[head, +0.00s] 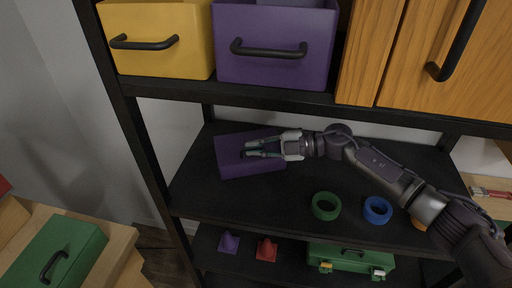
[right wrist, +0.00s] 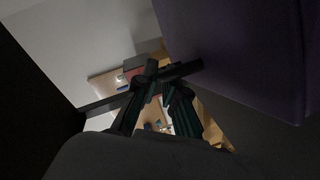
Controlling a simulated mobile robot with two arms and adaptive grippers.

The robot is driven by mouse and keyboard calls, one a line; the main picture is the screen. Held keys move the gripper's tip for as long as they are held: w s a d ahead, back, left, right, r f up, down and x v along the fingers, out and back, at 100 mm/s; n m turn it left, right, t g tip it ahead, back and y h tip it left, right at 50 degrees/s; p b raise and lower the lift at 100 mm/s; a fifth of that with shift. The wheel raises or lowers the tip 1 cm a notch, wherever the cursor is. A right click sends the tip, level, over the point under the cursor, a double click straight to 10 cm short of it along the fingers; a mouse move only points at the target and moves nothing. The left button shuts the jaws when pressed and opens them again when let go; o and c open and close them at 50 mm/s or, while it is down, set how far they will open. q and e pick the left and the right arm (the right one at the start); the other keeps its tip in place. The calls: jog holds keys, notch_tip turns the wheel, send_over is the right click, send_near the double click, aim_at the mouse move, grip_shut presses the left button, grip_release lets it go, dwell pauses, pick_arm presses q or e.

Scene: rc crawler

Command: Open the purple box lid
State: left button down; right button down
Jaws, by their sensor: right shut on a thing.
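The purple box (head: 232,162) sits on the middle black shelf, toward its left end. My right gripper (head: 250,149) reaches in from the right, and its fingers are at the box, covering part of it. In the right wrist view, the purple box (right wrist: 245,60) fills the upper right as a smooth wall. The right gripper's fingers (right wrist: 155,88) are closed on a dark bar (right wrist: 183,71) beside that wall, which looks like the box's handle. The lid seam is too dark to make out. My left gripper is not in view.
On the shelf above are a yellow drawer box (head: 160,60), a purple drawer box (head: 275,70) and a wooden cabinet (head: 450,60). A green ring (head: 315,207) and a blue ring (head: 369,212) lie right of the purple box. A green toolbox (head: 350,259) and two cones sit below.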

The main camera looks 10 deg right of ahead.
jog(key=r+p, duration=0.1)
jog(key=p, duration=0.1)
jog(key=w+r+m+p, duration=0.1)
jog(key=p, duration=0.1)
jog(key=r+m+g+p, duration=0.1)
jog(key=p, duration=0.1)
jog(key=shift+w+r+h, duration=0.2)
jog(key=shift+r+h, duration=0.1)
jog(key=shift+w+a+r+m+p, duration=0.1)
jog(key=shift+w+r+m+p, duration=0.15)
jog(key=shift+p, duration=0.25)
jog(key=shift+w+r+m+g+p, duration=0.2)
jog(key=shift+r+m+g+p, duration=0.1)
jog(key=shift+m+g, duration=0.1)
jog(key=shift+w+a+r+m+g+h, duration=0.1)
jog(key=shift+w+r+m+g+h, duration=0.1)
jog(key=shift+w+m+g+h, duration=0.15)
jog(key=shift+w+r, duration=0.45)
jog(key=shift+w, duration=0.15)
